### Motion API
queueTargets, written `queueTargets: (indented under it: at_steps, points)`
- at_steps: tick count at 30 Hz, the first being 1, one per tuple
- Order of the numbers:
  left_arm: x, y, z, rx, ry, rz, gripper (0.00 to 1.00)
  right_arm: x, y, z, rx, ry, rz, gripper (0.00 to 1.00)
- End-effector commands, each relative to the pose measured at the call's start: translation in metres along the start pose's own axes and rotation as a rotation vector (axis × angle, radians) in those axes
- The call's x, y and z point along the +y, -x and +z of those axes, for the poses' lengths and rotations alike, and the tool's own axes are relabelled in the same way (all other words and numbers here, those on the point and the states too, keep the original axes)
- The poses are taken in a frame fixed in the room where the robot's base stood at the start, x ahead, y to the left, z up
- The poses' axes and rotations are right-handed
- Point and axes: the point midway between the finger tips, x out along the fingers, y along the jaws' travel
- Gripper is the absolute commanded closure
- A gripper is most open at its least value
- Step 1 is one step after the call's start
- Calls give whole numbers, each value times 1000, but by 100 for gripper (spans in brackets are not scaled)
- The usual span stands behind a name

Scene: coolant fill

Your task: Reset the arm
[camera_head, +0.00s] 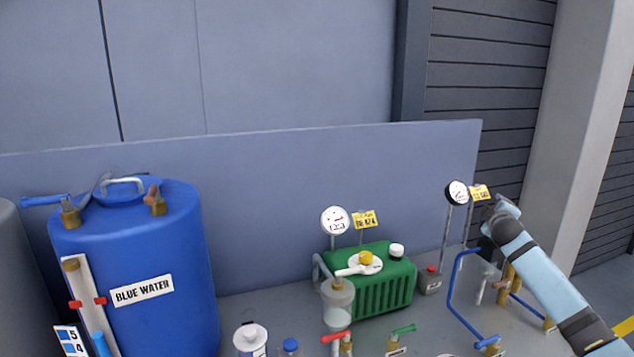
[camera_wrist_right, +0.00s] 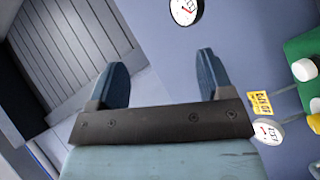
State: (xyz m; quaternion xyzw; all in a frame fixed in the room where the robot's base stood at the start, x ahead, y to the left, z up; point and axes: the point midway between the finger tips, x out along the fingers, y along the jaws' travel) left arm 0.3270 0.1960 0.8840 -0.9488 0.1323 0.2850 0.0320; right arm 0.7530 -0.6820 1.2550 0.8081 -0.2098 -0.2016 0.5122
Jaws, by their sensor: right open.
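My right arm comes in from the lower right in the head view, over the right end of the bench. Its gripper is mostly hidden behind the wrist there. In the right wrist view my right gripper (camera_wrist_right: 160,80) shows two blue fingers spread wide apart with nothing between them. Beyond the fingers are the blue-grey back panel and a dark slatted wall. My left gripper is not in either view.
A blue drum (camera_head: 165,245) labelled BLUE WATER stands left. A green ribbed unit (camera_head: 385,290) with a yellow cap sits mid-bench, beside a round gauge (camera_head: 335,220). Another gauge (camera_head: 457,193) and blue piping (camera_head: 452,290) stand close to my right arm. Small valves and bottles line the front.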

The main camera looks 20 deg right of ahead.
Motion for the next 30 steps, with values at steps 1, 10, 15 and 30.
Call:
queueTargets:
  at_steps: [1, 10, 15, 30]
  points:
    - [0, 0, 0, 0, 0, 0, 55, -2, 0, -13, 77, -112, -14, 26]
    - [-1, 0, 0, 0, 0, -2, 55, -57, 28, -53, 315, -493, -144, 26]
    - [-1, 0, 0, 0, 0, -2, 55, -130, 61, -54, 316, -488, -236, 26]
    - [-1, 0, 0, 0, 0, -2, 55, -393, 302, -22, 261, -577, -655, 26]
